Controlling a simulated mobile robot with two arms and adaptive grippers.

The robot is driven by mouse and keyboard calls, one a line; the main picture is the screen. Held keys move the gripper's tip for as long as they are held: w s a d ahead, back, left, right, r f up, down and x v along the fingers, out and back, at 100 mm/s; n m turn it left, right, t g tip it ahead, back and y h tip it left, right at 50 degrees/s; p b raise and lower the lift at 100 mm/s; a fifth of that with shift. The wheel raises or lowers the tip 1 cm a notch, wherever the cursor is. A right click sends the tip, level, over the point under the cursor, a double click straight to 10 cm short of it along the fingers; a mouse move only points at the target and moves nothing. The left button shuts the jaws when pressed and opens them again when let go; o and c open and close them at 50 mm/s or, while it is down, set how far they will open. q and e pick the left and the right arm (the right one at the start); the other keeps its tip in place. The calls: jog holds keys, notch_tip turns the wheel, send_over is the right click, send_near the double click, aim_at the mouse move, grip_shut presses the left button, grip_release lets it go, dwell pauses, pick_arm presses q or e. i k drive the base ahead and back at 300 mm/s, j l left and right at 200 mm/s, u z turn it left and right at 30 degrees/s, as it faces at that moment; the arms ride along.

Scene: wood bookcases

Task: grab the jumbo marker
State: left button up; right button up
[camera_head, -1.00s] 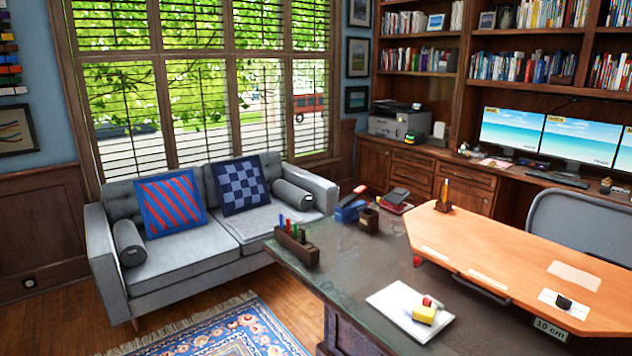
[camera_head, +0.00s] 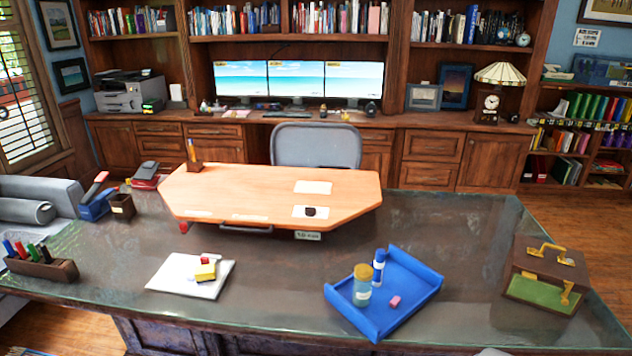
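Several thick markers with blue, red, green and dark tops stand upright in a wooden holder (camera_head: 42,270) at the desk's front left; the red marker (camera_head: 22,249) is among them. A blue-and-white stick (camera_head: 378,268) stands upright in the blue tray (camera_head: 410,314), beside a jar (camera_head: 362,285) with a tan lid. I cannot tell which of these is the jumbo marker. Neither of my grippers shows in the head view.
A pink eraser (camera_head: 394,302) lies in the tray. A white pad (camera_head: 163,276) bears a yellow block (camera_head: 205,272). A brown case (camera_head: 522,268) stands at the desk's right. A raised wooden desktop (camera_head: 270,188) is behind. The glass-topped desk is bare between tray and case.

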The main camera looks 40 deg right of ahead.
aim_at(378, 267)
jog(key=z, duration=1.85)
